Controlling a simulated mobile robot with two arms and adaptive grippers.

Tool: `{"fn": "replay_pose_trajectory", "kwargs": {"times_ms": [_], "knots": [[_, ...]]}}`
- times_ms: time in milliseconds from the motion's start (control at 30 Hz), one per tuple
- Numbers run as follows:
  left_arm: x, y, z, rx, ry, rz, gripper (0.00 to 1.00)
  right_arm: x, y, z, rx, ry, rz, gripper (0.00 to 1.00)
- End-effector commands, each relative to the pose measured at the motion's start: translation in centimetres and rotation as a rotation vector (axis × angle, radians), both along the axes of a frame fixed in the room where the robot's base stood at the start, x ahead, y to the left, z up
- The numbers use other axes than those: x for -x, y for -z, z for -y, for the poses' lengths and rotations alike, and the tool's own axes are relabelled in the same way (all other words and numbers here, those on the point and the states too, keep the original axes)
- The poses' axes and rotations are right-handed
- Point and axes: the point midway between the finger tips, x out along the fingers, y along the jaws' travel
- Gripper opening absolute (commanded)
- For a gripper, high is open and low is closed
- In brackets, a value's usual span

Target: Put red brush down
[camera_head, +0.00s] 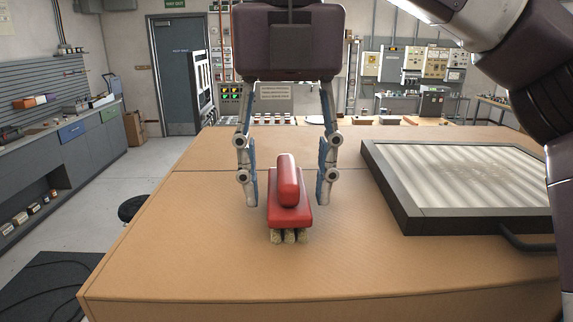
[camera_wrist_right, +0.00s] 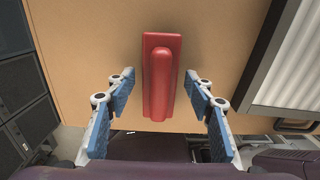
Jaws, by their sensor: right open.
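The red brush (camera_head: 289,207) stands upright on its pale bristles on the tan table (camera_head: 190,240), with its raised handle on top. My right gripper (camera_head: 287,195) is open, with its two blue-padded fingers on either side of the brush. Gaps show between the fingers and the brush, so they do not touch it. In the right wrist view the brush (camera_wrist_right: 161,78) lies between and beyond the open fingertips (camera_wrist_right: 160,80). My left gripper is in neither view.
A dark-framed panel with a ribbed light surface (camera_head: 470,180) and a black handle lies on the table at the right. The table is clear to the left of the brush. A workbench (camera_head: 70,150) runs along the left wall, and equipment racks (camera_head: 415,65) stand at the back.

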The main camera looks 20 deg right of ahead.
Motion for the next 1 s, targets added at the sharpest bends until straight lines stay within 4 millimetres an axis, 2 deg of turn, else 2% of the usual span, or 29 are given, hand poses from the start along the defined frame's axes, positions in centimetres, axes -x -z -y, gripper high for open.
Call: {"fn": "replay_pose_trajectory", "kwargs": {"times_ms": [167, 500, 800, 1000], "knots": [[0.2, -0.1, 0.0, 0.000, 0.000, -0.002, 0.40, 0.0, -0.9, 0.0, 0.002, 0.002, 0.003, 0.48], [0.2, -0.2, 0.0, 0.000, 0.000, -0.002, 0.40, 0.0, -5.6, -0.6, 0.001, 0.004, 0.007, 0.48], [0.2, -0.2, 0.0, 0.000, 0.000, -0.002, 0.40, -0.1, -7.3, -0.6, 0.003, 0.001, -0.001, 0.48], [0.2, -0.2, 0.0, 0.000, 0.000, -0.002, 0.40, -0.1, -7.8, -0.6, 0.000, 0.000, 0.001, 0.48]]}}
